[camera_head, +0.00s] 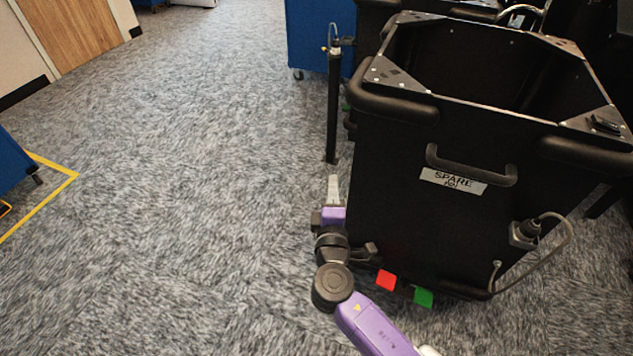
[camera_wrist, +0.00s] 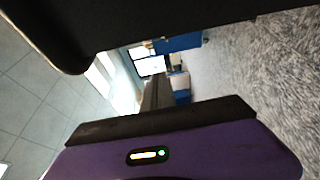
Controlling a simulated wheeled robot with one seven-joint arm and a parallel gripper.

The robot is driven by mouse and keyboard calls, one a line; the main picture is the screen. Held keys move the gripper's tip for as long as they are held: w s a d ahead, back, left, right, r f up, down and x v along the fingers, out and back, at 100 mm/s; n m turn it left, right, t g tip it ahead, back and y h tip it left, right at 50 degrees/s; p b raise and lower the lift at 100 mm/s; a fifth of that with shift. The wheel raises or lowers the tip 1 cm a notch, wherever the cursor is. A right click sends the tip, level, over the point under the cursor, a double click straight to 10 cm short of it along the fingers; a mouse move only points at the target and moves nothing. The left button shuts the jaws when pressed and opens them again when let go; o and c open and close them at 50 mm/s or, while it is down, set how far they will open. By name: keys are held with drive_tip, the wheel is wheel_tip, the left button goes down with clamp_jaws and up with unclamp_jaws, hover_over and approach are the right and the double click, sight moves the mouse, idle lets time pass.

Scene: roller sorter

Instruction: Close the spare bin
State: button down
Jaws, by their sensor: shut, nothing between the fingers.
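The spare bin (camera_head: 400,160) is a tall black box with an open top, at the right of the head view. Its front carries a white label reading "SPARE" (camera_head: 453,181) and a black bar handle (camera_head: 470,165). My gripper (camera_head: 333,180) points away from me, low beside the bin's left side. It is shut and empty. I cannot tell whether it touches the bin. In the wrist view, my purple gripper body fills the bottom, and a dark surface that I cannot identify covers the top.
A black post (camera_head: 333,110) stands just beyond my gripper. A cable (camera_head: 560,240) loops from a plug on the bin's front. Red (camera_head: 386,280) and green (camera_head: 423,297) squares show near its base. Blue units stand behind and at far left. The carpet (camera_head: 190,180) on the left is clear.

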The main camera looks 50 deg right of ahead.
drive_tip(key=x, duration=0.9)
drive_tip(key=shift+s+d, duration=0.5)
drive_tip(key=shift+s, duration=0.35)
drive_tip(key=shift+s+d, duration=0.55)
drive_tip(key=shift+s, duration=0.25)
drive_tip(key=shift+s, duration=0.1)
